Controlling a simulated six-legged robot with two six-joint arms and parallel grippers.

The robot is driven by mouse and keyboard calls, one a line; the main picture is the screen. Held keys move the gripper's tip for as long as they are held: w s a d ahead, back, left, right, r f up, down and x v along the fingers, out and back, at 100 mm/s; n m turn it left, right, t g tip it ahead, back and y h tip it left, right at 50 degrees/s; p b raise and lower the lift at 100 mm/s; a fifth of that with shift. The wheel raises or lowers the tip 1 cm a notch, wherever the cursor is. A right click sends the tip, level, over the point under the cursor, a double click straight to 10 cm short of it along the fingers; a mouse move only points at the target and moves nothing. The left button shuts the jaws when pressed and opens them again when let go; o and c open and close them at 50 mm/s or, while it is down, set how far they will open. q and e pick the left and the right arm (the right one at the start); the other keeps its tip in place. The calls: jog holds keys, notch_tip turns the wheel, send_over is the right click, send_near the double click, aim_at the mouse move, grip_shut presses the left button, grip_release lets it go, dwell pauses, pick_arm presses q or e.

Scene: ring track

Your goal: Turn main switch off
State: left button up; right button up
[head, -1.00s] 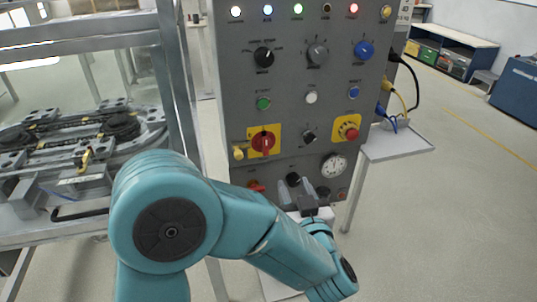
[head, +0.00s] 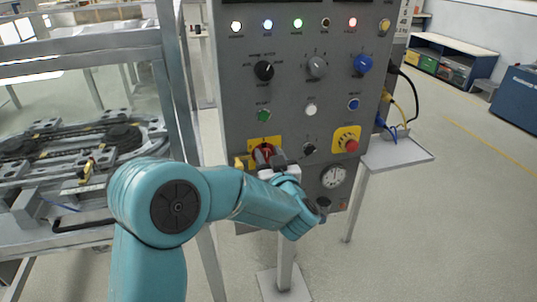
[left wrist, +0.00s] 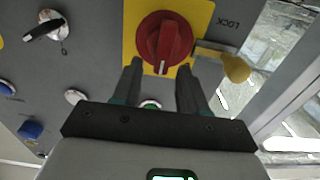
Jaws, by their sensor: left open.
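The main switch is a red rotary knob on a yellow plate, on the grey control panel (head: 235,60). In the head view the red knob (head: 264,151) is partly hidden behind my left gripper (head: 272,160). In the left wrist view the red knob (left wrist: 165,42) sits just beyond the fingertips, its ridge pointing along the picture's vertical. My left gripper (left wrist: 160,75) is open, one finger on each side below the knob, and holds nothing. Whether the tips touch the knob is unclear. A yellow padlock-like piece (left wrist: 235,68) sits beside the plate near "LOCK" lettering. My right gripper is not seen.
A red emergency button (head: 351,145) on yellow is right of the switch. A black selector (head: 309,148) lies between them. A gauge (head: 333,176) is below. A metal frame with a ring track (head: 80,140) stands at left. A small shelf (head: 398,150) with cables is at right.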

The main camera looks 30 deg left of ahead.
pick_arm(q)
jog(key=shift+w+a, duration=0.1)
jog(key=shift+a, duration=0.05)
grip_shut()
jog(key=shift+f+n+b, duration=0.2)
jog(key=shift+n+b, duration=0.3)
jog(key=shift+b, duration=0.25)
jog(key=shift+s+a+f+n+b, duration=0.3)
jog(key=shift+f+n+b, duration=0.1)
jog(key=shift+n+b, duration=2.6)
jog(key=shift+s+a+f+n+b, duration=0.2)
jog(key=shift+s+f+n+b, duration=0.15)
jog(key=shift+n+b, duration=2.6)
jog(key=shift+s+a+f+n+b, duration=0.35)
jog(key=shift+n+b, duration=2.2)
jog(key=shift+b, duration=0.9)
jog(key=shift+d, duration=0.1)
